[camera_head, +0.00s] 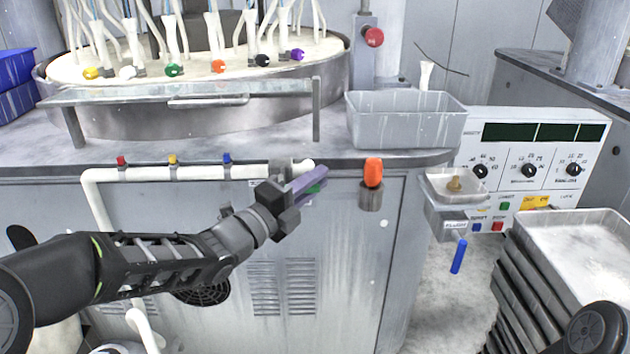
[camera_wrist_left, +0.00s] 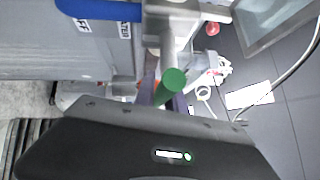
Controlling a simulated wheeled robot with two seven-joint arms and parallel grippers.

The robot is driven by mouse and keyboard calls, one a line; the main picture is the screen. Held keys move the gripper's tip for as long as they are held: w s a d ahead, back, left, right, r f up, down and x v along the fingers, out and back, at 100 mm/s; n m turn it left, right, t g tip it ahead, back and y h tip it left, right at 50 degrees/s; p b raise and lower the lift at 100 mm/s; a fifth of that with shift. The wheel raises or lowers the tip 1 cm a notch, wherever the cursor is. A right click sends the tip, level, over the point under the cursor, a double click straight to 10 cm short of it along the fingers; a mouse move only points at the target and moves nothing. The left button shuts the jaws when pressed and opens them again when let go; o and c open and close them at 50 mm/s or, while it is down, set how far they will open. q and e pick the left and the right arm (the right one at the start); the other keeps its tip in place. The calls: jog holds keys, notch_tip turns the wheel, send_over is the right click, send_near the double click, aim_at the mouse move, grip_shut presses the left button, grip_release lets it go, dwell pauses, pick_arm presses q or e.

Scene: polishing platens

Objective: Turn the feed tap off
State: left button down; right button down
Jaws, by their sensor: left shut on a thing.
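A white pipe (camera_head: 200,173) runs along the front of the bench and carries red, yellow and blue taps (camera_head: 227,158). At its right end is a tap with a green handle (camera_head: 314,188), mostly hidden by my gripper. My left gripper (camera_head: 308,182), with purple fingers, is shut on this green handle. In the left wrist view the green handle (camera_wrist_left: 172,84) shows end-on between the fingers. I cannot read which tap is labelled as the feed. Only part of my right arm shows at the lower right; its gripper is out of view.
An orange-topped fitting (camera_head: 373,172) stands just right of my gripper. A grey tub (camera_head: 405,125) is on the bench. A blue lever (camera_head: 459,256) hangs below a small basin beside the control panel (camera_head: 535,150). Stacked trays (camera_head: 575,245) fill the lower right.

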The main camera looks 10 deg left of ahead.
pick_arm(q)
jog(key=shift+f, duration=0.15)
dwell(0.8)
jog(key=shift+f+m+g+y, duration=0.3)
jog(key=shift+f+m+g, duration=0.25)
jog(key=shift+m+g, duration=0.4)
jog(key=shift+a+f+m+g+y+p, duration=0.2)
jog(key=shift+f+m+g+y+p, duration=0.4)
jog(key=shift+m+p, duration=0.3)
jog(key=s+a+f+m+g+y+p, duration=0.1)
jog(key=a+f+m+g+y+p, duration=0.3)
jog(key=y+p, duration=0.4)
jog(key=shift+s+a+f+m+g+y+p, duration=0.3)
jog(key=shift+a+m+p, duration=0.6)
jog(key=shift+p, duration=1.7)
jog(key=c, duration=1.4)
grip_release()
